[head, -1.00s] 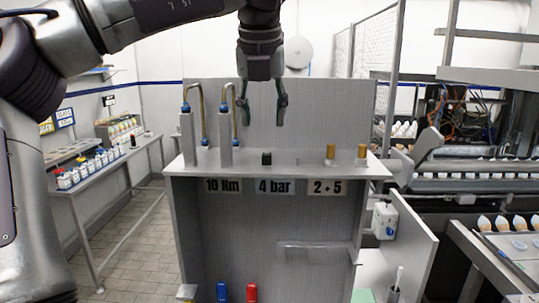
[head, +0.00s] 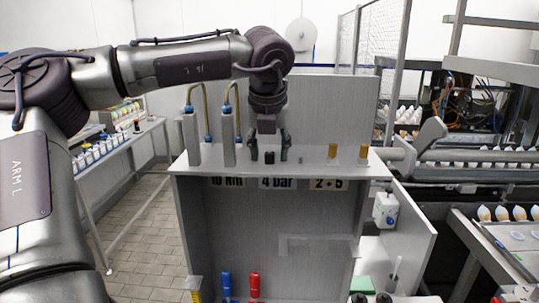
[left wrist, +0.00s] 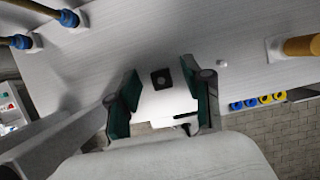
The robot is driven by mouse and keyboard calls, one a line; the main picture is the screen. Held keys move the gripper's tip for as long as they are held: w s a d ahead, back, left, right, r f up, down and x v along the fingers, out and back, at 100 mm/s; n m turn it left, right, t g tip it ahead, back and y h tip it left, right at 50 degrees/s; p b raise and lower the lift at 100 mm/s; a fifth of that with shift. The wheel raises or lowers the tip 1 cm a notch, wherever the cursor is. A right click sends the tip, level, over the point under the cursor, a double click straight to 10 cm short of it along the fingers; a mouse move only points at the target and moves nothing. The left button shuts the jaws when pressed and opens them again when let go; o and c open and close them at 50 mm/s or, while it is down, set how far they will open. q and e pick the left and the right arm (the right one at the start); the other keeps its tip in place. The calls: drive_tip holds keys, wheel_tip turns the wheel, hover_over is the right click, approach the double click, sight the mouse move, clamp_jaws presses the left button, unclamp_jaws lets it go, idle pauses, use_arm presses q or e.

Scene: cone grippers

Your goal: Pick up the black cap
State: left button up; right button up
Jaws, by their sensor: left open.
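The black cap (head: 269,157) is a small dark piece standing on the top shelf of the grey cabinet (head: 345,160), above the "4 bar" label. It also shows in the left wrist view (left wrist: 161,79), as a dark square with a round mark on top. My left gripper (head: 269,150) points down over the cap. It is open, with one green-padded finger on each side of the cap. In the left wrist view the cap lies between and slightly beyond the fingers (left wrist: 160,88), with gaps on both sides. My right gripper is not in view.
Two grey posts with bent brass tubes (head: 229,138) stand left of the cap. Two brass cylinders (head: 333,152) stand to the right, with a tiny grey peg (head: 300,160) between. The cabinet's back panel (head: 340,105) rises behind. A blue bottle and a red bottle (head: 255,284) stand below.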

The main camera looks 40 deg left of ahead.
use_arm(q)
drive_tip(key=shift+d+r, duration=0.1)
drive_tip(key=c, duration=0.8)
drive_tip(key=shift+c, duration=0.3)
drive_tip(key=shift+r, duration=0.1)
drive_tip(key=shift+r, duration=0.3)
wheel_tip(320, 180, up, 8)
drive_tip(key=r+b, duration=0.1)
drive_tip(key=b, duration=0.2)
wheel_tip(320, 180, up, 5)
drive_tip(key=p, duration=0.4)
hover_over(270, 154)
drive_tip(key=shift+r, duration=0.1)
